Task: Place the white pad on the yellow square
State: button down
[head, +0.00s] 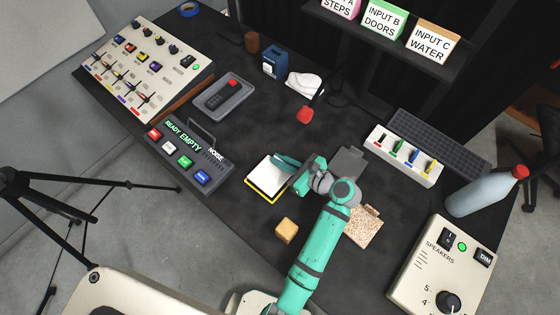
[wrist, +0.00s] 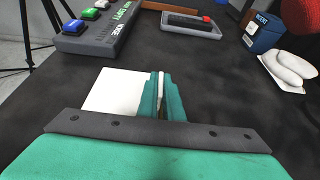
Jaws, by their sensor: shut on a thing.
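The white pad (head: 267,174) is over the yellow square (head: 261,198) on the dark table, left of my arm in the head view. Yellow shows along the pad's lower edge; the rest of the square is hidden. My gripper (head: 284,163) is shut on the pad's right edge. In the wrist view the pad (wrist: 114,92) extends left from my gripper (wrist: 162,92), with a thin white strip between the fingers. I cannot tell whether the pad rests on the square or hangs just above it.
A button panel (head: 187,152) stands left of the pad. A small tan block (head: 286,230) lies below it, and a cork-like square (head: 363,228) lies right of my arm. A red-tipped microphone (head: 305,115) is above. The table between is clear.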

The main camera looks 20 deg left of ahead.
jog(key=shift+f, duration=0.5)
jog(key=shift+f, duration=0.1)
jog(key=c, duration=1.9)
grip_release()
jog(key=shift+d, duration=0.1)
jog(key=v, duration=1.2)
